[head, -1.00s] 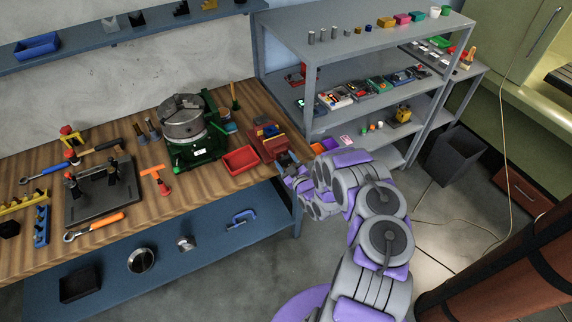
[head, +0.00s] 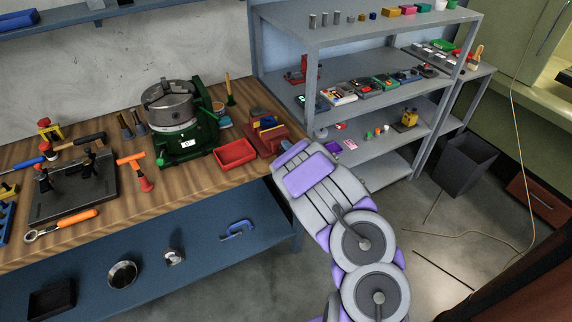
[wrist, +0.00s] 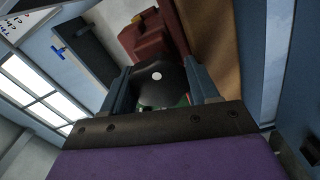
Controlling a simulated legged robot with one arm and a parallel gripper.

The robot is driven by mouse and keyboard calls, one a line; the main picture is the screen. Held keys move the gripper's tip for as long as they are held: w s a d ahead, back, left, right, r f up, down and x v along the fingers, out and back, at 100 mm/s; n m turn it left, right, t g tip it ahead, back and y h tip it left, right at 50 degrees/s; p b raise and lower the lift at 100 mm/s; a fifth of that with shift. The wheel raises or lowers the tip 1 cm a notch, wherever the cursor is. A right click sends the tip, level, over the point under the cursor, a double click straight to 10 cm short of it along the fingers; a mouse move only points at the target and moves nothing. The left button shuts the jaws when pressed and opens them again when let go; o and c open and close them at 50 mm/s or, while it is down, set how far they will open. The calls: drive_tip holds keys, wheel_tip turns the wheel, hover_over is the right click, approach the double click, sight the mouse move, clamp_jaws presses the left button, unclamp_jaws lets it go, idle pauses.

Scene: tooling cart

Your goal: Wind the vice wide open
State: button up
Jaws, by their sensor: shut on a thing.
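The red vice (head: 266,138) stands near the right end of the wooden workbench, with its jaws to the back and a yellowish and a blue piece showing at its top. Its red body (wrist: 150,35) also shows in the wrist view. My gripper (wrist: 158,72) has its two blue-grey fingers on either side of a dark rounded knob (wrist: 162,88) with a white dot, in front of the vice, and is shut on it. In the head view my arm largely hides the gripper and knob. How wide the vice jaws stand cannot be told.
A red tray (head: 236,154) lies left of the vice, and a green machine with a round chuck (head: 172,108) stands beyond it. A grey shelf unit (head: 330,80) rises close on the right. A blue clamp (head: 238,229) lies on the lower shelf.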

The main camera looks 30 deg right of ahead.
drive_tip(key=shift+a+f+n, duration=0.1)
drive_tip(key=shift+n, duration=1.9)
drive_tip(key=shift+f, duration=0.1)
drive_tip(key=o, duration=1)
drive_tip(key=shift+s+a, duration=0.1)
drive_tip(key=shift+f, duration=0.1)
